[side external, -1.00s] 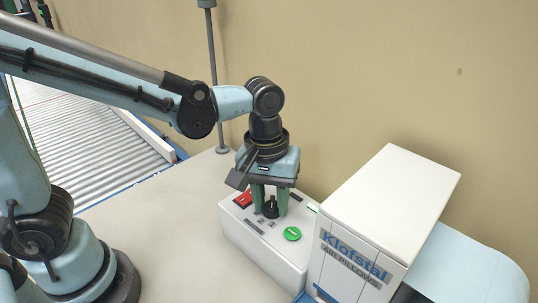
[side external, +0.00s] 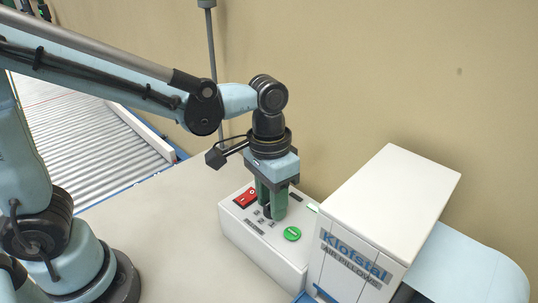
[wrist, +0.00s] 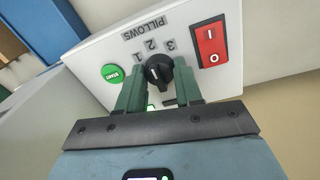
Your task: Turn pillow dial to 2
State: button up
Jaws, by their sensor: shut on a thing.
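The black pillow dial (wrist: 160,68) is on the white control box (wrist: 110,40), with the numbers 1, 2 and 3 printed around its far side. My gripper (side external: 270,212) is pointing down at the box with its green fingers shut on the dial, one on each side. In the wrist view the dial's white mark faces the printed numbers, but I cannot tell exactly which one it meets. In the side view the fingers hide most of the dial.
A green START button (wrist: 112,73) and a red rocker switch (wrist: 211,45) lie close on either side of the dial. The white air pillow machine (side external: 385,205) stands right of the box. The bench (side external: 160,215) to the left is clear.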

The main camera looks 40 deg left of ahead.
jog(key=shift+m, duration=0.3)
jog(key=o, duration=1)
jog(key=r, duration=1.2)
jog(key=shift+w+a, duration=0.1)
jog(key=shift+a, duration=0.25)
jog(key=s+a+f+n+t, duration=0.1)
jog(key=a+f+t, duration=0.1)
jog(key=a, duration=0.2)
jog(key=s+a+f+n+t, duration=0.1)
jog(key=a+f+t, duration=0.2)
jog(key=a, duration=0.1)
jog(key=a+f+t, duration=0.2)
jog(key=a+f, duration=0.1)
jog(key=a, duration=0.1)
jog(key=shift+s+a+f+n+y, duration=0.1)
jog(key=shift+s+a+n+y, duration=0.2)
jog(key=shift+s+n+y, duration=0.1)
